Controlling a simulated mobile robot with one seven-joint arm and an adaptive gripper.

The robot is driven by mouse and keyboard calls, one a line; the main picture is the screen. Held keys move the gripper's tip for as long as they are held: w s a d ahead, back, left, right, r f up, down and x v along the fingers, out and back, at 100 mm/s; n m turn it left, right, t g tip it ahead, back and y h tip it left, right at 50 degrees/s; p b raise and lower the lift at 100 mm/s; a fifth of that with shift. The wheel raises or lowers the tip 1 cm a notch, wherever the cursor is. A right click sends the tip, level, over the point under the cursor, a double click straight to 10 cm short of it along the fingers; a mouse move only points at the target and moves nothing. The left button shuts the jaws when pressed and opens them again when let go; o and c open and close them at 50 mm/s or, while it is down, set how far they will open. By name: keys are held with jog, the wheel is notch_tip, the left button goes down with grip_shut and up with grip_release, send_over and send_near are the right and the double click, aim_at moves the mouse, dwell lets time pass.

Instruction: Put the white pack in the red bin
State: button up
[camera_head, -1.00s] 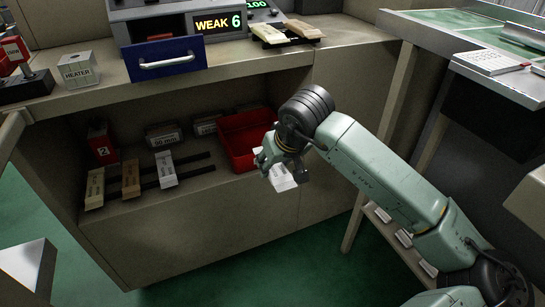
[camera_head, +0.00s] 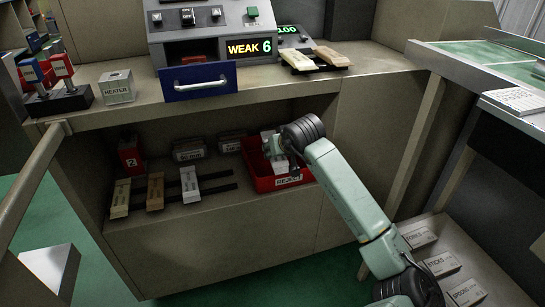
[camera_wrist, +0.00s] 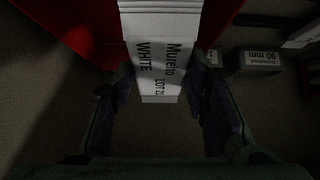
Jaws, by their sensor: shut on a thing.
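The white pack (camera_wrist: 160,60), printed "WHITE", is held between the fingers of my gripper (camera_wrist: 160,105) in the wrist view. The red bin also shows in the wrist view (camera_wrist: 85,25).
A white, a tan and a cream pack stand on the shelf left of the bin, by dark rails (camera_head: 212,188). Small labelled boxes (camera_head: 188,151) stand behind. The counter edge (camera_head: 300,92) overhangs the shelf. A blue drawer (camera_head: 199,82) sits above.

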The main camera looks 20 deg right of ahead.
jog(key=x, duration=0.3)
jog(key=shift+w+f, duration=0.1)
jog(key=shift+f, duration=0.25)
jog(key=f, duration=0.2)
jog(key=shift+w+f, duration=0.35)
jog(key=c, duration=0.4)
jog(key=shift+w+r+g+p, duration=0.15)
jog(key=shift+w+g+p, duration=0.2)
jog(key=shift+p, duration=0.2)
jog(key=g, duration=0.1)
jog(key=g+p, duration=0.1)
jog(key=shift+w+g, duration=0.35)
jog(key=shift+w, duration=0.05)
jog(key=shift+s+f, duration=0.1)
jog(key=shift+f, duration=0.85)
jog(key=shift+f, duration=0.1)
jog(key=shift+f+b, duration=0.45)
jog(key=shift+f, duration=0.05)
